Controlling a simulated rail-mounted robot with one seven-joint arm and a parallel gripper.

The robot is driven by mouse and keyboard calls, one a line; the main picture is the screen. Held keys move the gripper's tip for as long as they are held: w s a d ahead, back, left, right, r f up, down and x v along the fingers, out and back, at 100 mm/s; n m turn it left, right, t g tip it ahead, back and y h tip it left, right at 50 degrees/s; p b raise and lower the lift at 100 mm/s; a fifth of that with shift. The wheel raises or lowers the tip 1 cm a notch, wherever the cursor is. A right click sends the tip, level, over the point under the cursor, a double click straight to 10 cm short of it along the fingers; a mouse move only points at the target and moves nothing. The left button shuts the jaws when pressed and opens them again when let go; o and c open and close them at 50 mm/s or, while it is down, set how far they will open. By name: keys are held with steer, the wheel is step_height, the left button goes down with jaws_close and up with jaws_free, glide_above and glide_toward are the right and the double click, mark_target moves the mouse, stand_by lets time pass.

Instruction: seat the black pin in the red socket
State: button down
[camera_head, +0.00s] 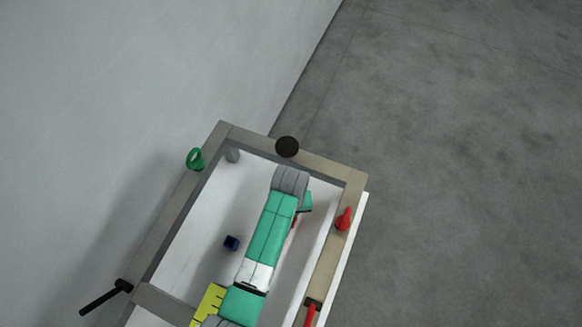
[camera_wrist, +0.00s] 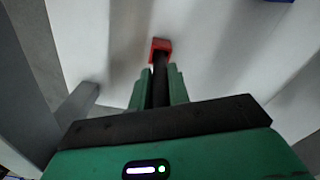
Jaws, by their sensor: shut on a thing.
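The black pin (camera_wrist: 161,82) is between the green fingers of my gripper (camera_wrist: 161,76), which is shut on it. The pin points away from the wrist camera. Its far end meets the red socket (camera_wrist: 160,44) in the wrist view, a small red block on a pale surface. I cannot tell whether the tip is inside the socket, touching it or just in front of it. In the head view my arm hides most of this area; only a sliver of red (camera_head: 294,222) shows beside it, probably the socket.
On the frame are a green ring (camera_head: 195,158), a dark disc (camera_head: 287,146), a red knob (camera_head: 344,219) and a black handle (camera_head: 105,296). A grey post (camera_wrist: 78,102) stands at left.

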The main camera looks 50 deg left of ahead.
steer(key=shift+w+f+b, duration=0.15)
steer(key=shift+f+b, duration=0.2)
steer(key=shift+f, duration=1.7)
steer(key=shift+f, duration=0.1)
steer(key=c, duration=1.3)
jaws_free()
steer(key=shift+f, duration=0.1)
step_height(320, 180, up, 12)
steer(key=shift+r+p, duration=0.2)
steer(key=shift+p, duration=0.75)
